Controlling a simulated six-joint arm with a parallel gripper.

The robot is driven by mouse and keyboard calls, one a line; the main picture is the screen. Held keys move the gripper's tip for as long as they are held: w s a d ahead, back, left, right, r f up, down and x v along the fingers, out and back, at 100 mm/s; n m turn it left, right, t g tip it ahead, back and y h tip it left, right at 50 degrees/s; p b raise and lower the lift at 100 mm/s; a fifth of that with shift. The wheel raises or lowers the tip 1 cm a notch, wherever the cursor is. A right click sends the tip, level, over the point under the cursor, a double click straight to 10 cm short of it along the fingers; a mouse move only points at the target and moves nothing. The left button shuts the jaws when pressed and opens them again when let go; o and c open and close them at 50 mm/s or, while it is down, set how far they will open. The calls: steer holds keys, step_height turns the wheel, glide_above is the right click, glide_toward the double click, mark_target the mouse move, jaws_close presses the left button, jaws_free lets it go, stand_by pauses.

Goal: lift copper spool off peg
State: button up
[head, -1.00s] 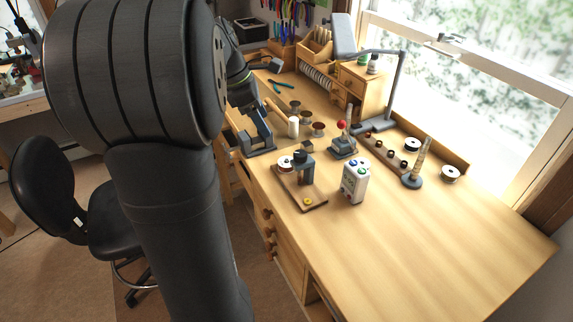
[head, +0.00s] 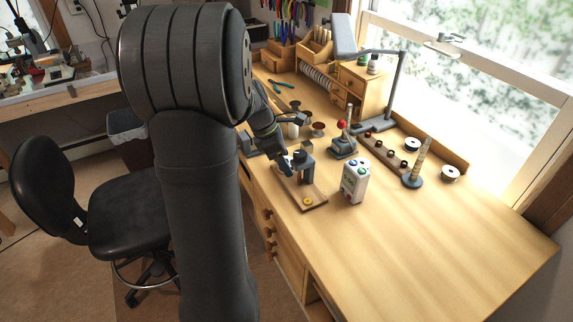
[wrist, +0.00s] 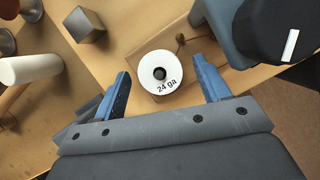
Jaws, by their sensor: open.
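The spool (wrist: 160,72) shows in the wrist view with a round white top marked "24 ga" and a dark centre where the peg is; its copper winding cannot be made out from above. It sits over a wooden board (head: 316,205). My gripper (wrist: 161,67) is open, one blue finger on each side of the spool's near part, with gaps visible on both sides. In the head view my gripper (head: 285,167) is low at the board's back left end and hides the spool.
A blue-grey fixture with a black top (head: 304,166) stands on the board close right of my gripper. A white box with coloured knobs (head: 355,181) is farther right. A grey block (wrist: 84,24) and white cylinder (wrist: 30,68) lie to the left. The bench front right is clear.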

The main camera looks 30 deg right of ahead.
steer(key=shift+d+f, duration=0.1)
steer(key=shift+f, duration=0.1)
steer(key=c, duration=1.1)
